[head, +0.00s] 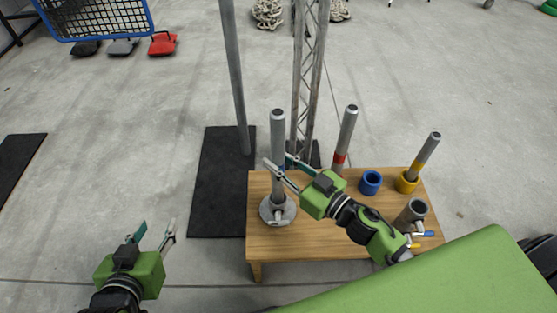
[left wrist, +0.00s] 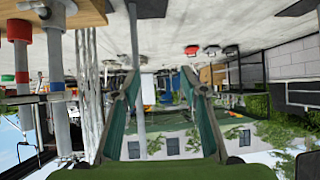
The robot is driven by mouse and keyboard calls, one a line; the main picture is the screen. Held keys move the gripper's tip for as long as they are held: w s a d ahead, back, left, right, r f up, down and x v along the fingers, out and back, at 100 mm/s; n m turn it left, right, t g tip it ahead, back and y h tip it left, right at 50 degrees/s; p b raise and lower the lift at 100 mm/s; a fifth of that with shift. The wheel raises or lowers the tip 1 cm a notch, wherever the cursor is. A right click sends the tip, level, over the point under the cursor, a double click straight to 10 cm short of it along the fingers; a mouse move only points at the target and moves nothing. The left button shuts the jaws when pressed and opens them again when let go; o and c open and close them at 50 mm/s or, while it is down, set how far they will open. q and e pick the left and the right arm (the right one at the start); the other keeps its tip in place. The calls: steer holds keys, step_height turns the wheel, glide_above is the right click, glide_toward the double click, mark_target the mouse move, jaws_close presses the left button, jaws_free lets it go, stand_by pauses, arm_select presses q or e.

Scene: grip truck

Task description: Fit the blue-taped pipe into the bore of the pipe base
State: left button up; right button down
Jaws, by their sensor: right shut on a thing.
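The blue-taped pipe (head: 278,140) is grey and stands about upright over the pipe base (head: 266,213), a round grey flange at the table's left front. In the left wrist view, which is upside down, the blue-taped pipe (left wrist: 60,125) shows its blue band, in line with the pipe base (left wrist: 48,17). I cannot tell how far the pipe is in the bore. My right gripper (head: 279,166) is shut on the pipe near its band. My left gripper (head: 157,232) is open and empty, left of the table; its spread fingers (left wrist: 158,82) show in the wrist view.
On the wooden table (head: 330,242) are a red-taped pipe (head: 348,128), a blue ring (head: 370,182), a yellow-taped pipe (head: 427,152) in a yellow collar, and a grey cup (head: 410,215). A lattice mast (head: 310,85) and a grey pole (head: 234,75) rise behind. Floor is clear around my left gripper.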

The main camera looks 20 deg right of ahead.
steer(key=shift+f+b, duration=0.5)
steer(key=shift+f, duration=0.15)
arm_select(q)
steer(key=w+d+r+t+h+b, duration=0.1)
steer(key=w+r+t, duration=0.1)
steer(key=r+t, duration=0.2)
steer(key=w+d+r+t+h+b, duration=0.1)
steer(key=r+t, duration=0.3)
steer(key=r, duration=0.6)
steer(key=shift+w+d+r+h, duration=0.35)
steer(key=shift+w+d, duration=0.15)
steer(key=shift+w, duration=0.3)
arm_select(e)
steer(key=shift+f, duration=1.45)
arm_select(q)
steer(key=shift+s+d+r+t, duration=0.15)
steer(key=shift+r+t, duration=0.25)
steer(key=shift+r, duration=0.3)
arm_select(e)
steer(key=shift+f, duration=0.3)
steer(key=c, duration=1.7)
jaws_free()
steer(key=shift+s+d+f, duration=0.1)
steer(key=shift+f, duration=0.05)
